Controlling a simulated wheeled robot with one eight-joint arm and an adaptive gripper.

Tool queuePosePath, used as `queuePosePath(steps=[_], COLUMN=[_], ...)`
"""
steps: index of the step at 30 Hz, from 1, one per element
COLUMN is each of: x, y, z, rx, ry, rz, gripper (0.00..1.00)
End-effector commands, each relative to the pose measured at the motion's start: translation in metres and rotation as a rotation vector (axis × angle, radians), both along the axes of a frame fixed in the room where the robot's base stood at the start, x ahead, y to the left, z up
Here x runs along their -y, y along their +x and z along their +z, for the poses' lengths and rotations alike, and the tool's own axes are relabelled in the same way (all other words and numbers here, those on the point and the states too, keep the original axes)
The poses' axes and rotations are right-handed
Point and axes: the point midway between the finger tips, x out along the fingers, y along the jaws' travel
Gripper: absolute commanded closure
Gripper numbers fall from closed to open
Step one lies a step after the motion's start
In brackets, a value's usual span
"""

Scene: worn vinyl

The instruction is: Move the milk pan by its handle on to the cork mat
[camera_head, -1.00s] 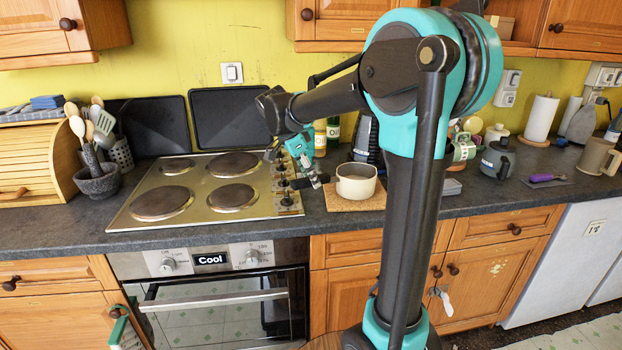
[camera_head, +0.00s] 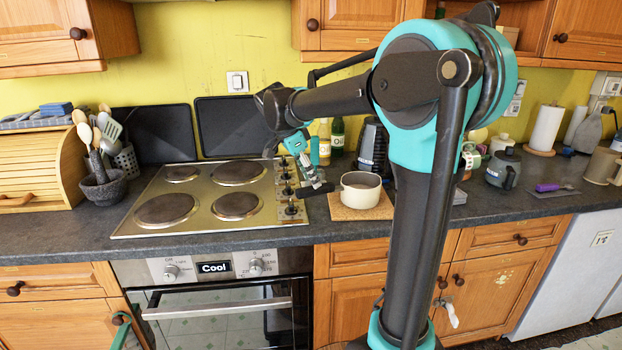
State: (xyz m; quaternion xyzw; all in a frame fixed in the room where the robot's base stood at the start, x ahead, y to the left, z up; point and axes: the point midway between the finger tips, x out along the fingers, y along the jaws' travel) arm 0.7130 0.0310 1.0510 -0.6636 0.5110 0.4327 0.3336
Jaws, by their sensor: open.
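My gripper (camera_head: 308,175) is open, just above and behind the handle, at the hob's right edge. The fingertips are small and partly merged with the handle, so I cannot tell whether they touch it. My arm column covers the counter just right of the pan.
The steel hob (camera_head: 210,195) with dark hotplates lies left of the pan. Bottles (camera_head: 337,135) and a dark appliance (camera_head: 372,146) stand behind it. A grey canister (camera_head: 502,168) and a paper roll (camera_head: 545,130) stand further right. The counter in front of the mat is narrow.

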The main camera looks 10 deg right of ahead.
Motion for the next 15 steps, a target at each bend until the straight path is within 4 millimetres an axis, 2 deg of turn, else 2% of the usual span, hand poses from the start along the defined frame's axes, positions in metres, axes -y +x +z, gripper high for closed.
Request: queuePosePath(steps=[15], x=[-0.006], y=[-0.002], z=[0.013], rx=[0.000], ry=[0.000], rz=[0.001], gripper=[0.51])
